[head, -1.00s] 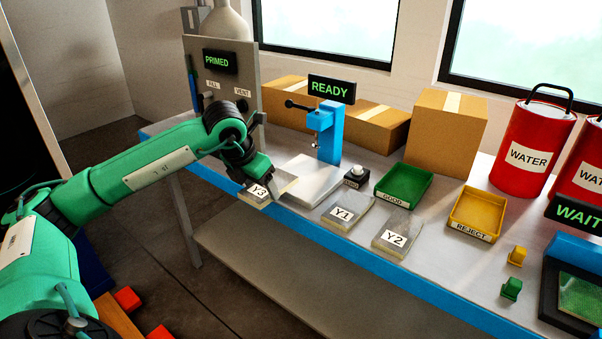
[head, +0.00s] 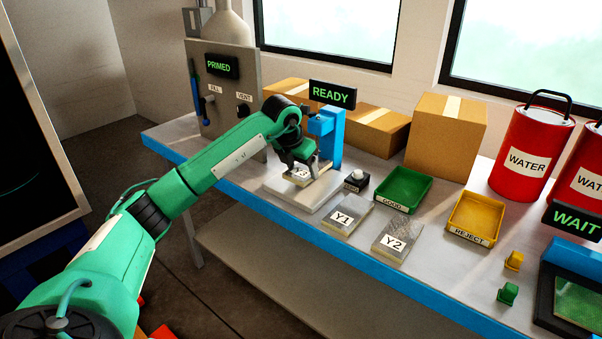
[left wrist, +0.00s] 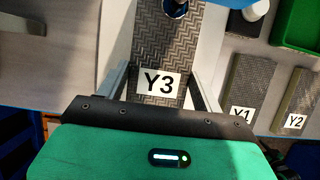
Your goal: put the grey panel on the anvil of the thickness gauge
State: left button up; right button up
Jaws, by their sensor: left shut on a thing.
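The grey panel labelled Y3 (head: 300,173) is held in my left gripper (head: 300,162), just over the pale base plate (head: 305,193) of the blue thickness gauge (head: 333,142). In the left wrist view the woven grey panel (left wrist: 155,55) lies between the two fingers of my left gripper (left wrist: 158,88), which are shut on it. Its far end reaches under the blue gauge head. I cannot tell whether the panel touches the anvil, which is hidden. The gauge's sign (head: 332,94) reads READY. My right gripper is not in view.
Panels Y1 (head: 346,216) and Y2 (head: 398,240) lie on the bench to the right. A small black button box (head: 356,181), a green GOOD tray (head: 404,188) and a yellow REJECT tray (head: 476,217) stand beyond. Cardboard boxes (head: 445,135) stand behind the gauge.

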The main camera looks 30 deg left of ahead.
pick_arm(q)
notch_tip(320, 180, down, 2)
jog(key=shift+f, duration=0.15)
jog(key=o, duration=0.7)
jog(key=shift+f, duration=0.15)
jog(key=shift+c, duration=0.2)
jog(key=o, duration=0.4)
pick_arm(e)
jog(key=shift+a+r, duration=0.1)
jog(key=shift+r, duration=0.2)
pick_arm(q)
jog(key=shift+o, duration=0.2)
jog(key=shift+s+r, duration=0.1)
jog(key=shift+r, duration=0.3)
jog(key=v, duration=1.1)
jog(key=shift+r, duration=0.3)
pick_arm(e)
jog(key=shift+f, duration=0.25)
